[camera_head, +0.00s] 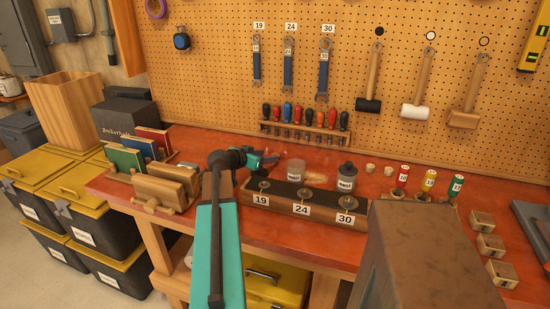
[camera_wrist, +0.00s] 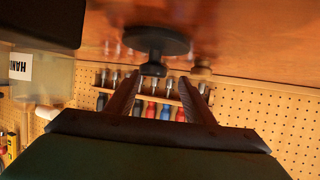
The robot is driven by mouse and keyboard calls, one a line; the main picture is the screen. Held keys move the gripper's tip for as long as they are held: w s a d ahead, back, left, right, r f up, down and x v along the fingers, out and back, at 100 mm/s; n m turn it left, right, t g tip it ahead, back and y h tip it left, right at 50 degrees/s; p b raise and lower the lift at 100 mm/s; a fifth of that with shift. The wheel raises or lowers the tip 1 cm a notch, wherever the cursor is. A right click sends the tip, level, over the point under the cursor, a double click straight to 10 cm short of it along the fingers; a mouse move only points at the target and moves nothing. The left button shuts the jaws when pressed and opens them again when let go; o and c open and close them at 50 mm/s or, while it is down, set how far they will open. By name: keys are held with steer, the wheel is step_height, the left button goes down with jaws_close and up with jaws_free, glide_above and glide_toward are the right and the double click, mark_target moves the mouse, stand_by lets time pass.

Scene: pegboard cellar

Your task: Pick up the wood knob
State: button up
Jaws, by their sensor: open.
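My gripper (camera_wrist: 160,82) is open, its two dark fingers spread in the wrist view; it also shows small and teal in the head view (camera_head: 266,160), over the red bench behind the numbered block. A dark round knob-like piece with a stem (camera_wrist: 155,41) lies just beyond the fingertips, roughly between them. Two small wooden pieces (camera_head: 370,168) stand right of the jars there.
A clear jar (camera_head: 296,170) and a dark-lidded jar (camera_head: 346,178) stand close to my gripper's right. The numbered block (camera_head: 290,207) is in front. A screwdriver rack (camera_head: 300,133) hangs behind. Wooden holders with panels (camera_head: 165,188) stand left.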

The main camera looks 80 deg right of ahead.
steer(key=shift+d, duration=0.1)
steer(key=p+x, duration=0.1)
steer(key=x, duration=0.2)
steer(key=shift+s+d+p, duration=0.15)
steer(key=shift+p, duration=0.25)
steer(key=shift+x, duration=0.85)
steer(key=shift+f, duration=0.15)
steer(key=shift+c, duration=0.3)
steer(key=c, duration=1)
